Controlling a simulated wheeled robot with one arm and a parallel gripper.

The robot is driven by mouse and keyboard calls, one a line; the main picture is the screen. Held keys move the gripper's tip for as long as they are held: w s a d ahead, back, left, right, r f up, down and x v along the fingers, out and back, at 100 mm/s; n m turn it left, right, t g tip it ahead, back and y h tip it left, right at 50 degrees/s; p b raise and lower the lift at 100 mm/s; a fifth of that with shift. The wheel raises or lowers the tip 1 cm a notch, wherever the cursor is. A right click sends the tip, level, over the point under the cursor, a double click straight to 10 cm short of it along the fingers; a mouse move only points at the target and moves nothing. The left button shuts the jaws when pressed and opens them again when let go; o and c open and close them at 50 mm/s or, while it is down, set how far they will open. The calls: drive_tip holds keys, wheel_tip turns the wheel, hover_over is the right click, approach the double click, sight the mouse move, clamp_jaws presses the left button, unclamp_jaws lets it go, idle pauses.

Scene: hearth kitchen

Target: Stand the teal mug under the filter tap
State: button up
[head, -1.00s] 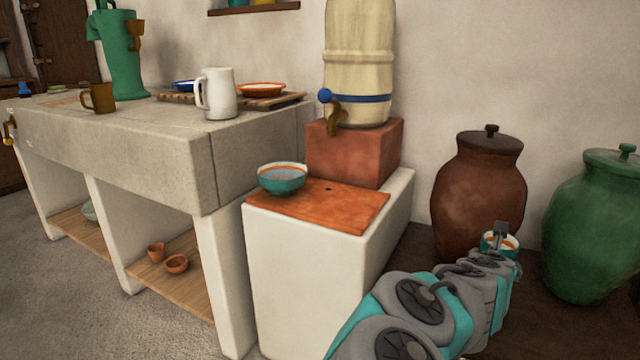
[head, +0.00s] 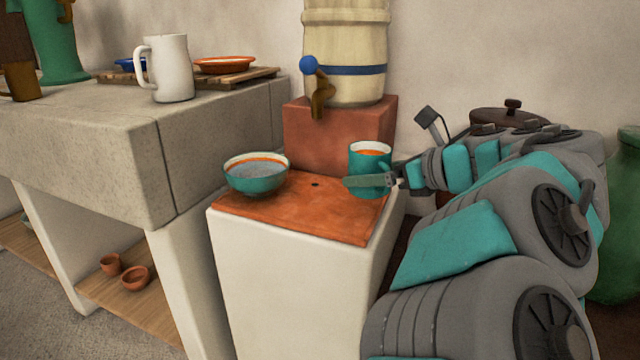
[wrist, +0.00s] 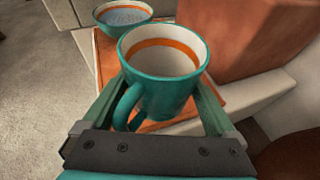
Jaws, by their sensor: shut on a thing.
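The teal mug (head: 371,161) is upright at the right side of the terracotta slab, with white and orange showing inside. My gripper (head: 368,183) is shut on it from the right. In the wrist view the mug (wrist: 163,75) sits between the two fingers, its handle toward my wrist, and looks empty. The filter tap (head: 318,92), brass with a blue knob, is on the front of the pale ribbed barrel, up and left of the mug. I cannot tell whether the mug touches the slab.
A teal bowl (head: 256,174) stands on the left of the terracotta slab (head: 290,219), near the area below the tap. The barrel (head: 345,45) rests on a red block (head: 335,138) behind. A white jug (head: 167,70) stands on the stone counter at left.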

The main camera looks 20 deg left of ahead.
drive_tip(key=shift+s+a+r, duration=0.1)
drive_tip(key=shift+s+a, duration=0.1)
drive_tip(key=shift+s, duration=0.1)
drive_tip(key=shift+w+a+n+y, duration=0.1)
drive_tip(key=shift+a+n+y, duration=0.2)
hover_over(317, 185)
drive_tip(key=shift+f, duration=0.75)
drive_tip(key=shift+f+b, duration=0.5)
drive_tip(key=shift+f, duration=1.2)
drive_tip(key=shift+f, duration=0.2)
drive_tip(key=o, duration=1.1)
drive_tip(key=shift+o, duration=0.2)
